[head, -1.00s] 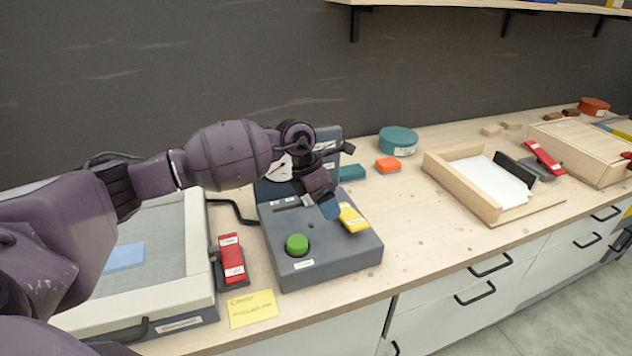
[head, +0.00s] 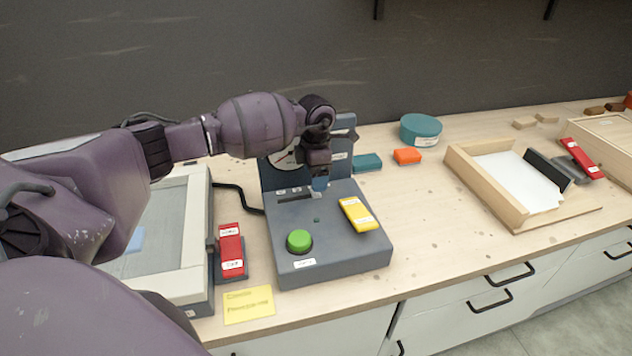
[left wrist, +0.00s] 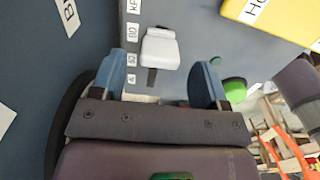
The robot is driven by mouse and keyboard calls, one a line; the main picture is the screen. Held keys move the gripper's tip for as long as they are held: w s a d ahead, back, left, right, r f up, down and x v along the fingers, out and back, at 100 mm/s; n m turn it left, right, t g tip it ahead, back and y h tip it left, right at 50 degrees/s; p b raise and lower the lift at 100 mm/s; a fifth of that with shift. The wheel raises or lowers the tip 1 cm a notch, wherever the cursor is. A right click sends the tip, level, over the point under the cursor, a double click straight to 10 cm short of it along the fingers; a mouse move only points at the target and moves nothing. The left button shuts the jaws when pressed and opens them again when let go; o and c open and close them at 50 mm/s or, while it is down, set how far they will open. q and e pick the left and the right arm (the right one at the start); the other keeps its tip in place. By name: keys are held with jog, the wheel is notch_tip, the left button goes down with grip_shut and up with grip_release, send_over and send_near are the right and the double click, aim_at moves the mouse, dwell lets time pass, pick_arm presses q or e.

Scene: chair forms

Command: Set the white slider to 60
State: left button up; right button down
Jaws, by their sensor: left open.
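The white slider (left wrist: 160,48) shows in the left wrist view as a white knob on a dark slot (left wrist: 151,78) in the grey control box. Small labels run beside the slot; one seems to read 80, the others are hard to read. My left gripper (left wrist: 160,85) is open, with its two blue fingertips on either side of the slot, and the knob lies just ahead of them, not gripped. In the head view my left gripper (head: 320,184) points down over the back of the control box (head: 340,255) and partly hides the slider. My right gripper is not in view.
The box carries a green button (head: 299,240) and a yellow lever (head: 358,214), with a dial (head: 282,162) upright behind. A red lever (head: 231,250) is at left. Teal and orange blocks (head: 407,156) lie behind right. Bare counter lies right of the box.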

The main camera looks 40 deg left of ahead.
pick_arm(q)
jog(key=shift+f, duration=1.25)
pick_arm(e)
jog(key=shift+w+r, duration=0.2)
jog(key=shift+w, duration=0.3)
